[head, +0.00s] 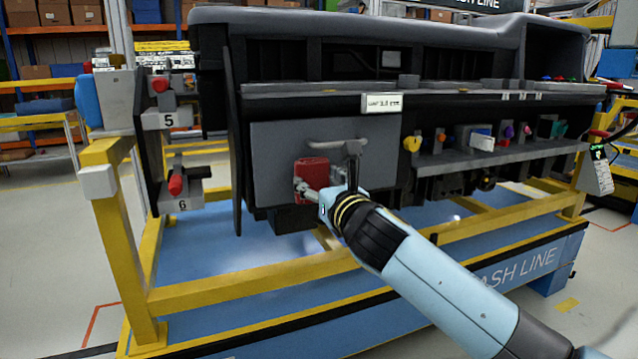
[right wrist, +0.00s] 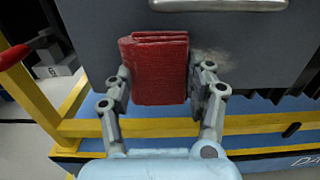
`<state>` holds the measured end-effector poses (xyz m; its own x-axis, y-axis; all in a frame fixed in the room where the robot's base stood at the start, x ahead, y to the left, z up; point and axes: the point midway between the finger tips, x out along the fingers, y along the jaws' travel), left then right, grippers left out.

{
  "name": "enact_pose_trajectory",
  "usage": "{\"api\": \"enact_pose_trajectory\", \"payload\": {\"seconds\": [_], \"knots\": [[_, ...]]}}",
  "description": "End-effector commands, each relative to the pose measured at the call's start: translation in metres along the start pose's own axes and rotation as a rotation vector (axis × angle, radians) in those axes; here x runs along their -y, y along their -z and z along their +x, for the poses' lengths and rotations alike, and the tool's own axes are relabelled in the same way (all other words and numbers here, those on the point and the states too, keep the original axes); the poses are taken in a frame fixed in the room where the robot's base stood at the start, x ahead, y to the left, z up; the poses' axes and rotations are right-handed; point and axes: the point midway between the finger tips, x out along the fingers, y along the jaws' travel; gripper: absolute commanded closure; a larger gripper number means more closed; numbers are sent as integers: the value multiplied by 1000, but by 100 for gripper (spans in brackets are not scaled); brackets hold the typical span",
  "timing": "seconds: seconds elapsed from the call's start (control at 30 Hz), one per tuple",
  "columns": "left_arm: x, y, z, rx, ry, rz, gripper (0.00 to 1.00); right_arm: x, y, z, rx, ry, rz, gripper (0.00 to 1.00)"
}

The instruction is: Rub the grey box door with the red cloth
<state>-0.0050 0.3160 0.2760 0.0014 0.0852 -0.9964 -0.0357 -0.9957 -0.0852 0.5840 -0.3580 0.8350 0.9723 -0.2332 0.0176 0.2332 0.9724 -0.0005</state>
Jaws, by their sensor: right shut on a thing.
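The grey box door (head: 275,145) is a flat grey panel on the left of the black dashboard module, with a bar handle (head: 338,143) near its top. It also shows in the right wrist view (right wrist: 245,50), with a brownish smudge (right wrist: 215,58) just right of the cloth. The red cloth (head: 311,172) is a folded block in front of the door's lower middle. My right gripper (right wrist: 160,85) is shut on the cloth, with one finger on each side of it. The cloth is at the door's face; I cannot tell whether it touches. My left gripper is not in view.
A yellow frame (head: 260,290) carries the dashboard over a blue base. Red knobs stand on brackets marked 5 (head: 165,120) and 6 (head: 183,205) to the left. Several coloured knobs line the ledge (head: 480,155) to the right of the door.

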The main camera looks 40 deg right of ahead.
Motion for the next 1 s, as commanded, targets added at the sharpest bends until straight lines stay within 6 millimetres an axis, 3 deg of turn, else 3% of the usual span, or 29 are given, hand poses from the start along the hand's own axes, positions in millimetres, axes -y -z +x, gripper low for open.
{"api": "enact_pose_trajectory", "payload": {"seconds": [0.47, 1.0], "knots": [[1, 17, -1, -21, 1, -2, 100, 0, 0, 9, 0, 0, 0, 70], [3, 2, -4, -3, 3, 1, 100, 0, 0, 18, 0, 0, -1, 70]]}}
